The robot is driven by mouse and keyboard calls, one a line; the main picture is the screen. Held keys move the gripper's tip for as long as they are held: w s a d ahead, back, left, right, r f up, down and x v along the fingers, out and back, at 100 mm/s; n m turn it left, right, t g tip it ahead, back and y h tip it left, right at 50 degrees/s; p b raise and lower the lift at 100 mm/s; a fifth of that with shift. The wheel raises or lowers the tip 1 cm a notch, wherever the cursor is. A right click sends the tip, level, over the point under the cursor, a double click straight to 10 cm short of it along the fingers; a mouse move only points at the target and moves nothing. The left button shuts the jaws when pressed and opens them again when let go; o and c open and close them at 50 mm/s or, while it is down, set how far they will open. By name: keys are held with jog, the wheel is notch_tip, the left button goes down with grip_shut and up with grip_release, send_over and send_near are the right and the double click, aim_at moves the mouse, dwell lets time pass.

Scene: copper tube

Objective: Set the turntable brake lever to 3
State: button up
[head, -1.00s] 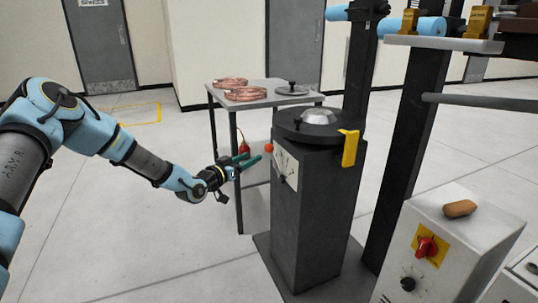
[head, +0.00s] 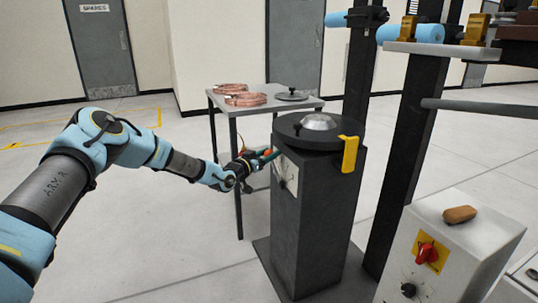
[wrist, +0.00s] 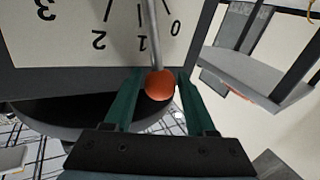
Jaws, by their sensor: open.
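The brake lever is a thin grey rod (wrist: 151,28) with an orange ball knob (wrist: 160,85). It runs over a pale dial plate (head: 287,172) on the front of the dark turntable pedestal (head: 316,215). In the wrist view the dial appears upside down, with 0, 1, 2 and 3 readable. The rod lies close to the 1, on its 0 side. My gripper (head: 268,156) is at the dial with its green fingers open. In the wrist view the fingers (wrist: 154,78) stand on either side of the knob, with gaps visible. The knob is partly hidden in the head view.
The turntable disc (head: 300,128) with a silver dome and a yellow bracket (head: 349,154) tops the pedestal. A small table (head: 226,104) with copper coils (head: 246,99) stands behind. A white control box (head: 462,235) with a red switch is at the right.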

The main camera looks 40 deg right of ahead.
jog(key=shift+c, duration=0.2)
grip_shut()
dwell(1.1)
